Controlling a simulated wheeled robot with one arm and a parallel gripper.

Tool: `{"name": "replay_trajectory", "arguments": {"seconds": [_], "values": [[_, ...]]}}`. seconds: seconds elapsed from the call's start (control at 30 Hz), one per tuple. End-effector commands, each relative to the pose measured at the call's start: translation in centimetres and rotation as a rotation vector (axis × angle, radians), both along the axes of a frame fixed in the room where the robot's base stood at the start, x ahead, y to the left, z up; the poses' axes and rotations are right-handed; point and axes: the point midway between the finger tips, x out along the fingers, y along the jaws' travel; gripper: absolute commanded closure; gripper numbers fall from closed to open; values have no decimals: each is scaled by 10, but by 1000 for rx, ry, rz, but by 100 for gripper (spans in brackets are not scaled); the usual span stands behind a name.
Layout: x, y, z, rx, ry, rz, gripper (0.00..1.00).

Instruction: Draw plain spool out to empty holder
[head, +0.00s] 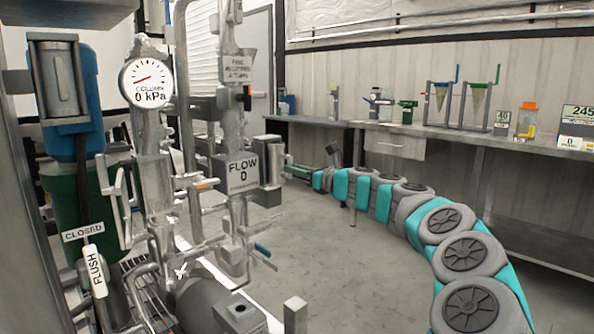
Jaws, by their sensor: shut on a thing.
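My gripper (286,172) is at the far end of my arm, at the right side of the pump skid's pipework. It is small in the picture, and its jaws are shut on a grey cylindrical part (269,176) beside the FLOW 0 sign (243,174). The part is upright and sits close against the pipes. I cannot tell for sure that this is the plain spool, or whether it is still seated in the line. I cannot make out an empty holder with certainty.
A COLUMN gauge (146,83) reads 0 kPa on the left. CLOSED (83,232) and FLUSH (96,273) tags hang at lower left. A blue-handled valve (262,250) sticks out low. A bench (480,136) with several items runs along the back right. The middle floor is clear.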

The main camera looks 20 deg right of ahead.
Motion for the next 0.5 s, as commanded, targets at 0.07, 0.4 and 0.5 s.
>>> {"name": "replay_trajectory", "arguments": {"seconds": [0.07,0.4,0.5], "values": [[2,0,1,0,-1,0,100],[9,4,1,2,-2,1,100],[11,5,1,2,-2,1,100]]}}
